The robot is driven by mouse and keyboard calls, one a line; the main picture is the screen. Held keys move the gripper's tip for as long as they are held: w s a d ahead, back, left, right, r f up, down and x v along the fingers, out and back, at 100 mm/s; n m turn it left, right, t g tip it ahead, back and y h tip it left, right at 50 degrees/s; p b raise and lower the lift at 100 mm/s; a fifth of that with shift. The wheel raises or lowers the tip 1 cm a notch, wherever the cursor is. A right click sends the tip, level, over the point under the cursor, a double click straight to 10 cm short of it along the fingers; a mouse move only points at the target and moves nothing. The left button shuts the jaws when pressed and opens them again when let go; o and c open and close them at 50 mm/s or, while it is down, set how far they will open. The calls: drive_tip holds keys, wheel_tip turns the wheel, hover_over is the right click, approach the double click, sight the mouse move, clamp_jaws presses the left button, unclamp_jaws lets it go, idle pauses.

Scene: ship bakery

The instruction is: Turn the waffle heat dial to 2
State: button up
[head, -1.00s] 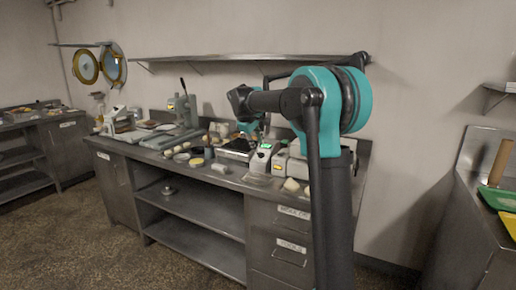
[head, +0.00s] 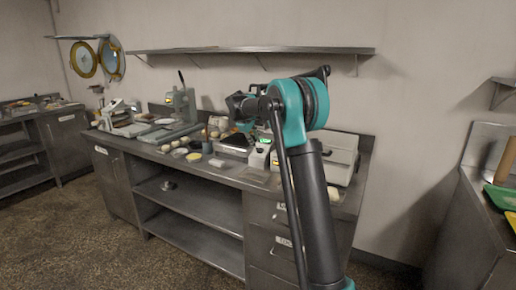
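I cannot make out a waffle heat dial or any number marks at this size. A pale box-shaped appliance (head: 340,158) stands at the right end of the steel bench, partly behind my arm. A small white unit with a green lit display (head: 261,152) stands left of it, near a dark flat plate (head: 234,141). I cannot tell which of these is the waffle maker. My gripper (head: 243,127) is small and partly hidden by my arm, above the bench by the dark plate. I cannot tell whether its fingers are open or shut, or whether it touches anything.
The steel bench (head: 222,182) carries a grey lever press (head: 181,103) and several small pale items and bowls on its left half. A wall shelf (head: 230,50) runs above. Another counter (head: 482,215) stands at the right. The floor in front is open.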

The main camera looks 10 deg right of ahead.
sight(260, 150)
drive_tip(key=x, duration=0.6)
clamp_jaws()
